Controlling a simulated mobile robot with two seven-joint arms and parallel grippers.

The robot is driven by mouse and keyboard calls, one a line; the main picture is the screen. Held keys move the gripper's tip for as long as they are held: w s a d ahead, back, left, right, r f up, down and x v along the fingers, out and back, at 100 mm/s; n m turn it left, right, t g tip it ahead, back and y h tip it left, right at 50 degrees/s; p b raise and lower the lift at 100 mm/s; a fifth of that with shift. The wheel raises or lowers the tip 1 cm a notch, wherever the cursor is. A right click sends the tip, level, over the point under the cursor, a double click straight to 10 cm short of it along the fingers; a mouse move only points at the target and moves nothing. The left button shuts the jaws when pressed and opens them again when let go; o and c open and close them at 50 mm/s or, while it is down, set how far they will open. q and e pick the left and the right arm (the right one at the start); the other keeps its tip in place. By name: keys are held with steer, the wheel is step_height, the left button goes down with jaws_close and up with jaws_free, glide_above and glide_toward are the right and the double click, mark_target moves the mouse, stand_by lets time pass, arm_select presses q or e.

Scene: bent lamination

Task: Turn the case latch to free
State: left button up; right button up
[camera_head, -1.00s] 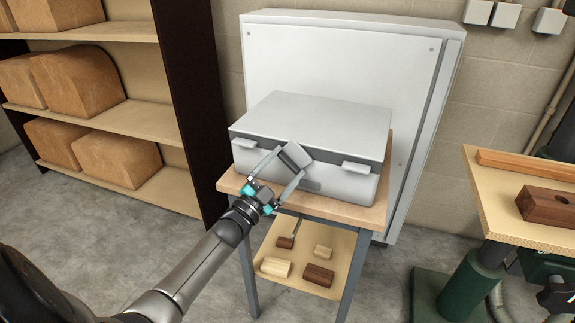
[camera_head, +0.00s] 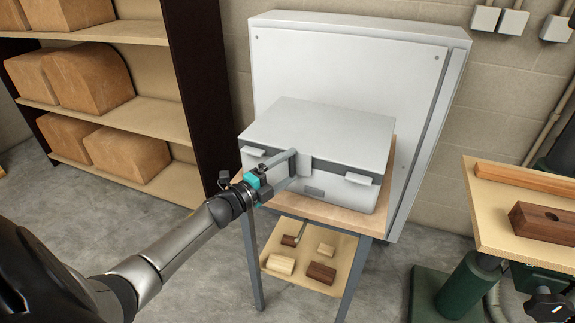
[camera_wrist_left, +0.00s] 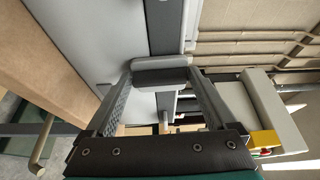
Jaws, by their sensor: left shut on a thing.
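The grey case (camera_head: 325,133) stands shut on a small wooden-topped table (camera_head: 350,217), its front facing me. The case latch (camera_head: 304,163) is a pale grey block at the middle of the front, across the dark seam, and now stands close to upright. My left gripper (camera_head: 294,165) reaches in from the left and is shut on the latch. In the left wrist view the latch (camera_wrist_left: 161,73) sits between the two fingertips (camera_wrist_left: 160,78). The fingers hide part of the latch and the case front. My right gripper is not in view.
Two pale side catches, left (camera_head: 254,151) and right (camera_head: 361,179), flank the latch. A tall light cabinet (camera_head: 345,65) stands close behind. Wooden blocks (camera_head: 321,272) lie on the table's lower shelf. Shelving (camera_head: 140,120) is at the left, a workbench (camera_head: 500,205) at the right.

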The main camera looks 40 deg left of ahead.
arm_select(q)
steer(key=shift+m, duration=0.3)
stand_by(0.4)
steer(key=o, duration=1.1)
steer(key=shift+c, duration=0.2)
steer(key=shift+s, duration=0.15)
steer(key=s+a+p, duration=0.1)
steer(key=s+a, duration=0.2)
steer(key=s, duration=1.1)
steer(key=shift+s+p, duration=0.3)
steer(key=shift+s, duration=0.05)
steer(key=s+d+f+n+g+y+b, duration=0.1)
steer(key=s+f+n+g+y, duration=0.35)
steer(key=f, duration=0.95)
steer(key=s+d+f+n+g+y+b, duration=0.1)
steer(key=s+f+n+g, duration=0.35)
steer(key=f, duration=0.85)
steer(key=s+d+f+n+g+h, duration=0.1)
steer(key=s+d+f+n+g, duration=0.3)
steer(key=s+d+f, duration=0.4)
steer(key=s+d+f+n+g+h+b, duration=0.1)
steer(key=s+d+f+n+g, duration=0.2)
steer(key=s+d+f, duration=0.6)
steer(key=s+f+n, duration=0.2)
steer(key=s, duration=0.5)
steer(key=shift+s+d+g, duration=0.2)
steer(key=shift+s+g, duration=0.05)
steer(key=shift+g, duration=0.15)
